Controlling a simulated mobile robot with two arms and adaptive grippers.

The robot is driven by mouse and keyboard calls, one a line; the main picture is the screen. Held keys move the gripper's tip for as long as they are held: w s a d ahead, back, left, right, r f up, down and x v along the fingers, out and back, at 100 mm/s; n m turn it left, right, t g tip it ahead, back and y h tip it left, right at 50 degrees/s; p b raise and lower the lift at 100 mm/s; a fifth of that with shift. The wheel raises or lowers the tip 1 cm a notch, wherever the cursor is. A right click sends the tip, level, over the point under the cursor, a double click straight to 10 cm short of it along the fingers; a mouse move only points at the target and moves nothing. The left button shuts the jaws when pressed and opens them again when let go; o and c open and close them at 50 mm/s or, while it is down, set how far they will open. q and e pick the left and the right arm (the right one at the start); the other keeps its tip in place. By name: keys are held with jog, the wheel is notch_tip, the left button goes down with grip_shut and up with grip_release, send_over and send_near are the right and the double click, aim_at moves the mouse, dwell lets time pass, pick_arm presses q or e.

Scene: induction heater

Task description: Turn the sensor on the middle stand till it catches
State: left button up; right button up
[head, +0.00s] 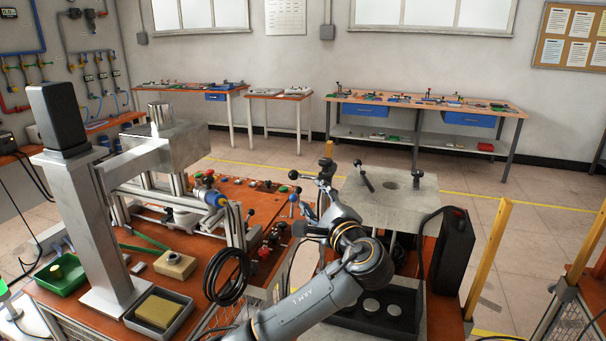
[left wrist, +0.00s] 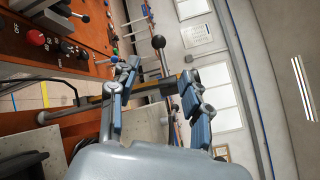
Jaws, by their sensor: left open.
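My left gripper (head: 309,203) is above the right part of the orange bench, beside a slim upright with black ball knobs (head: 293,175). In the left wrist view the same gripper (left wrist: 157,78) has its two blue-grey fingers spread apart, with nothing held between them. A black ball knob (left wrist: 158,42) on a thin rod shows beyond and between the fingertips. A bar also crosses behind the fingers; I cannot tell whether any finger touches it. I cannot make out for sure which part is the sensor on the middle stand, and my gripper and arm hide some of this area.
A grey metal block with black ball levers (head: 418,190) stands just right of my arm, with a black box (head: 452,250) beside it. A tall grey column (head: 90,230) and a coiled black cable (head: 226,278) are to the left. Open floor lies behind the bench.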

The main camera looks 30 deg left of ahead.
aim_at(295, 177)
pick_arm(q)
jog(key=p+x, duration=0.2)
jog(key=x, duration=1)
jog(key=shift+s+a, duration=0.15)
jog(key=shift+w+a+f, duration=0.1)
jog(key=shift+w+a, duration=0.2)
jog(key=shift+w, duration=0.05)
pick_arm(e)
jog(key=s+r, duration=0.1)
jog(key=s+a+r, duration=0.1)
jog(key=shift+a+r, duration=0.25)
jog(key=shift+r, duration=0.05)
jog(key=shift+s, duration=0.1)
pick_arm(q)
grip_shut()
pick_arm(e)
jog(key=shift+s, duration=0.2)
